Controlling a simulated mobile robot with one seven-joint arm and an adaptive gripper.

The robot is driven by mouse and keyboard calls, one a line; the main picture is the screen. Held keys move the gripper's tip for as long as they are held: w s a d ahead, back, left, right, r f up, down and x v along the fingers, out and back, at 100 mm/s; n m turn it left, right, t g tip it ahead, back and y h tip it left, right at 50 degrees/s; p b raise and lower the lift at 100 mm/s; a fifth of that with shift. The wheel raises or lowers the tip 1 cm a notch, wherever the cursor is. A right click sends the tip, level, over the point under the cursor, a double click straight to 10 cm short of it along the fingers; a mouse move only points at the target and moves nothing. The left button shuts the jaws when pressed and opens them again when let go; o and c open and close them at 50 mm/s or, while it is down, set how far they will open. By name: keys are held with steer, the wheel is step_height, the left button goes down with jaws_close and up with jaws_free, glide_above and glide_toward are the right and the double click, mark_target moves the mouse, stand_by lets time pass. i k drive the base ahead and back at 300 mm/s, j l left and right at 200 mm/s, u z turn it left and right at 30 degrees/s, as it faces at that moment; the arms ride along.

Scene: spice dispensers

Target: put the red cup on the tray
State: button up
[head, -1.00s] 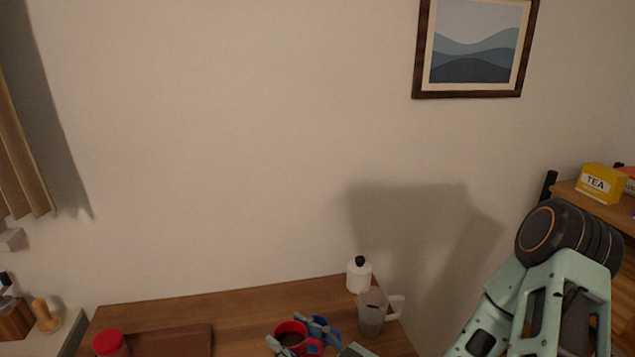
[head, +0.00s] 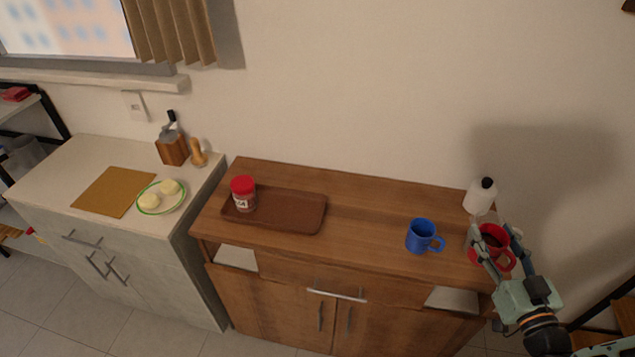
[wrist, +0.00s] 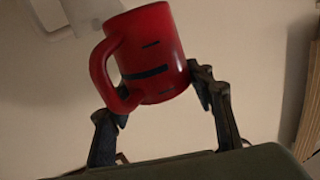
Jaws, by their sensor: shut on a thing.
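The red cup (head: 494,241), with dark contents, is at the right end of the sideboard in the head view. My gripper (head: 487,238) is shut on it, with fingers on either side. In the wrist view the red cup (wrist: 152,55) sits between the two fingers of my gripper (wrist: 158,98), its handle to the left. It looks roughly upright; its height above the wood is hard to tell. The brown tray (head: 293,211) lies on the left part of the sideboard, well left of my gripper. A red-lidded jar (head: 243,195) stands on its left end.
A blue cup (head: 420,237) stands on the sideboard (head: 365,215) between the tray and my gripper. A white bottle with a black top (head: 481,195) is just behind the red cup. The tray's middle and right are bare. A counter (head: 80,160) stands left.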

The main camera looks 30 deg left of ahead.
mark_target(292, 213)
steer(key=u, duration=0.45)
steer(key=i+u, duration=0.15)
steer(key=u, duration=0.7)
steer(key=i+u, duration=0.15)
steer(key=u, duration=0.7)
steer(key=i+l, duration=0.05)
